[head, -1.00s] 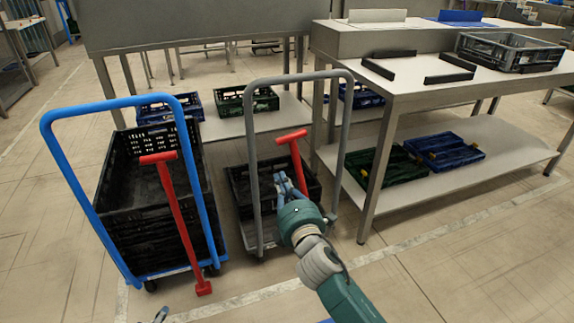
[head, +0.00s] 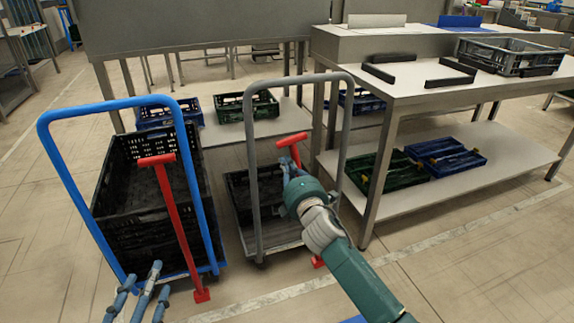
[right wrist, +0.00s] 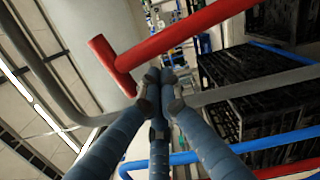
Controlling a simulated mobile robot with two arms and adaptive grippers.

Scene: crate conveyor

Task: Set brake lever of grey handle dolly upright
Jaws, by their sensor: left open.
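The grey handle dolly (head: 251,190) stands in the middle of the head view, with a black crate (head: 240,200) on it. Its red brake lever (head: 295,152) has a T-shaped top and slants up to the left in the picture; its red foot shows near the floor, and my right arm hides the middle. My right gripper (head: 290,170) is just below the T top. In the right wrist view its fingertips (right wrist: 165,80) are together, close beside the red lever (right wrist: 180,38); contact is unclear. My left gripper (head: 140,285) is open and empty at the lower left.
A blue handle dolly (head: 212,215) with stacked black crates and its own red lever (head: 180,220) stands left of the grey one. A steel table (head: 400,98) with a lower shelf is close on the right.

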